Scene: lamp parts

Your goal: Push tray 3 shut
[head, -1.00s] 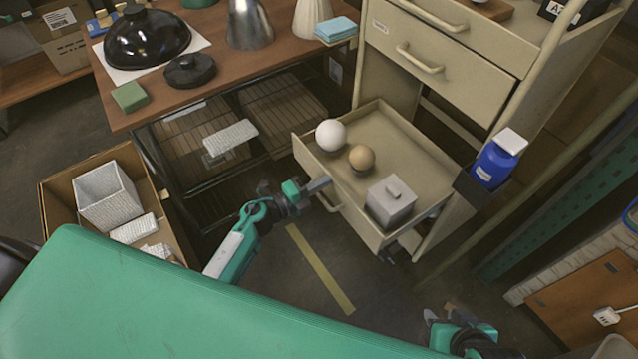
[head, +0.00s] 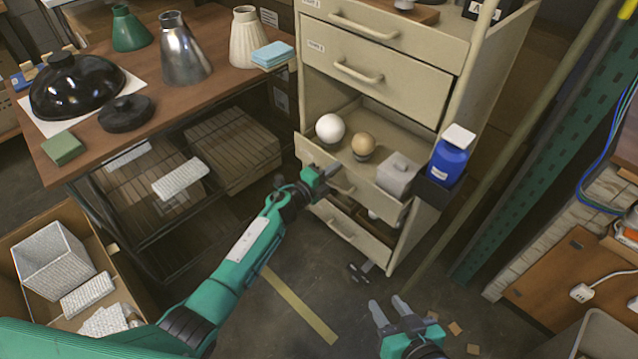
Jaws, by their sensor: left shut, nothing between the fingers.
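Tray 3, the beige drawer (head: 374,198) third from the top of the cabinet, stands partly pulled out. It holds a white ball (head: 330,127), a tan ball (head: 363,144) on a small base and a grey lidded box (head: 397,174). My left gripper (head: 332,169) is shut and empty, with its fingertips at the drawer's front near the handle (head: 341,187). I cannot tell whether they touch the front. My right gripper (head: 389,307) is open and empty, low in front of the cabinet.
The two upper drawers (head: 385,77) look shut. A lower drawer (head: 345,232) sits below tray 3, with an opening above its front. A blue bottle (head: 449,160) stands in a holder on the cabinet's right side. A wooden table (head: 190,95) is at left, a cardboard box (head: 120,265) nearer.

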